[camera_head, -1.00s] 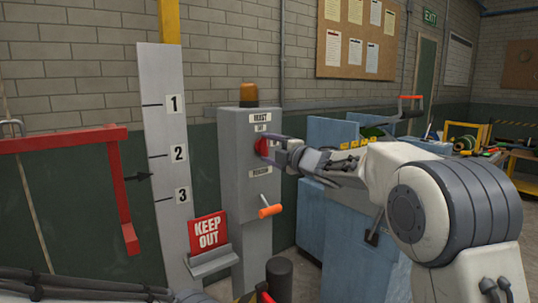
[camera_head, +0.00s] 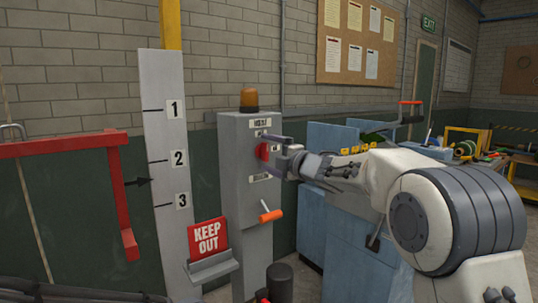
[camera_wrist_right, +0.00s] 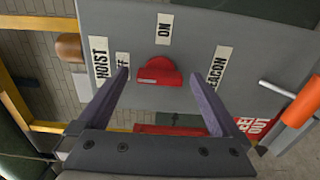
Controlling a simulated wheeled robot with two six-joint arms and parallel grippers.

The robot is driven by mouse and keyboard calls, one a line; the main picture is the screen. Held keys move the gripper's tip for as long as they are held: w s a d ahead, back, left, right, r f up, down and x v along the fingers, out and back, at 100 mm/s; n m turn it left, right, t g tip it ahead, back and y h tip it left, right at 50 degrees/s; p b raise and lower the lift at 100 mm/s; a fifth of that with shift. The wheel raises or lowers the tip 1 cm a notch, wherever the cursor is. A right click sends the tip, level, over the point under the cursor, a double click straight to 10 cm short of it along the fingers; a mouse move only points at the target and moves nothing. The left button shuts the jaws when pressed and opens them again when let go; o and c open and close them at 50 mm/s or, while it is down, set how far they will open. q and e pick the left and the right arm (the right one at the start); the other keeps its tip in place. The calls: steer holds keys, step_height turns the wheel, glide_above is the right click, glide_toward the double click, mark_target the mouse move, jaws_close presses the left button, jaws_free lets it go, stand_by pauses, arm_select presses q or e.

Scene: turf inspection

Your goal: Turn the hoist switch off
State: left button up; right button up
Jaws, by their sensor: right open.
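The hoist switch is a red knob (camera_head: 262,151) on the front of a grey control box (camera_head: 233,170). In the right wrist view the knob (camera_wrist_right: 158,70) sits between an "OFF" label (camera_wrist_right: 122,65) on the left and an "ON" label (camera_wrist_right: 164,28) at the top. A "HOIST" label (camera_wrist_right: 100,63) is beside "OFF". I cannot tell which setting the knob is at. My right gripper (camera_head: 270,160) is open at the box, with one finger on each side of the knob and a gap on both sides. My left gripper is out of view.
An amber lamp (camera_head: 249,99) tops the box. An orange-handled lever (camera_head: 270,216) sticks out below the switch, near a "BEACON" label (camera_wrist_right: 217,66). A red "KEEP OUT" sign (camera_head: 208,239) and a numbered board (camera_head: 163,120) stand left. Blue cabinets (camera_head: 345,240) stand right.

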steer(key=b+v, duration=0.2)
steer(key=v, duration=0.8)
steer(key=shift+s, duration=0.1)
